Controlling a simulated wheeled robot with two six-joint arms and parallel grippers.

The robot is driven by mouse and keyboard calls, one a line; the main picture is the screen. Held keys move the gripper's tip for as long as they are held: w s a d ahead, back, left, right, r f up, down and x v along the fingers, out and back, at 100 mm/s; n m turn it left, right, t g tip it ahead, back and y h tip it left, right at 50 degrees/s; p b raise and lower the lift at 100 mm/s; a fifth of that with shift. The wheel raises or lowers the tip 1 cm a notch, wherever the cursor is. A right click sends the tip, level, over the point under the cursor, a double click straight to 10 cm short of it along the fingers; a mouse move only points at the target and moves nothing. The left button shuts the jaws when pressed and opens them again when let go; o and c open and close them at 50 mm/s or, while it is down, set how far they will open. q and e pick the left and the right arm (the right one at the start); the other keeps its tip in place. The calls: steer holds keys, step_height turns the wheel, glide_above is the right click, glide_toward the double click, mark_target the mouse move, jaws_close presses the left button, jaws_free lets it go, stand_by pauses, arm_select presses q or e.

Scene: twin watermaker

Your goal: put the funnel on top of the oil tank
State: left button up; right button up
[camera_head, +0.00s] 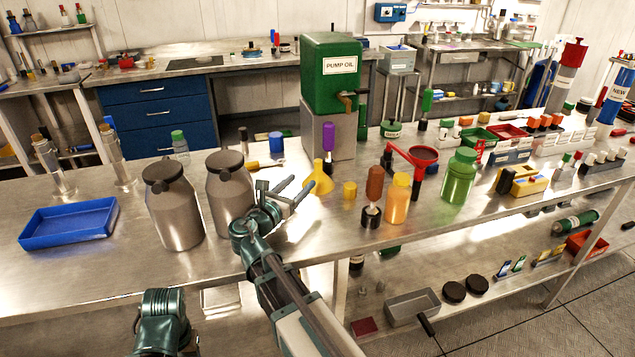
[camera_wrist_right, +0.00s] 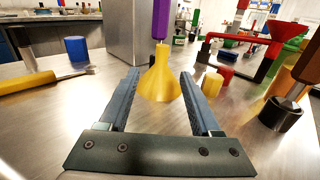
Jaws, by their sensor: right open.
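The yellow funnel (camera_head: 321,181) stands on the steel workbench with its wide end down and its narrow spout up. It also shows in the right wrist view (camera_wrist_right: 161,80). My right gripper (camera_head: 302,186) is open and points at the funnel from the left and front. In the right wrist view its two fingers (camera_wrist_right: 160,76) flank the funnel, with gaps on both sides, and hold nothing. The green oil tank (camera_head: 325,85), labelled PUMP OIL, sits on a grey block behind the funnel; its top is bare of objects as far as I see.
Two metal canisters (camera_head: 174,215) stand left of my right gripper. A purple-handled item (camera_head: 328,138) is just behind the funnel. A small yellow cylinder (camera_head: 350,189), a brown-handled tool (camera_head: 374,185) and an orange bottle (camera_head: 397,200) stand to its right. The tank's tap (camera_head: 347,98) sticks out in front.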

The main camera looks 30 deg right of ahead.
mark_target(314, 177)
steer(key=x, duration=0.8)
steer(key=shift+d, duration=0.25)
steer(key=shift+w+d, duration=0.1)
steer(key=x, duration=0.5)
steer(key=shift+d+f, duration=0.1)
steer(key=shift+f, duration=0.05)
jaws_close()
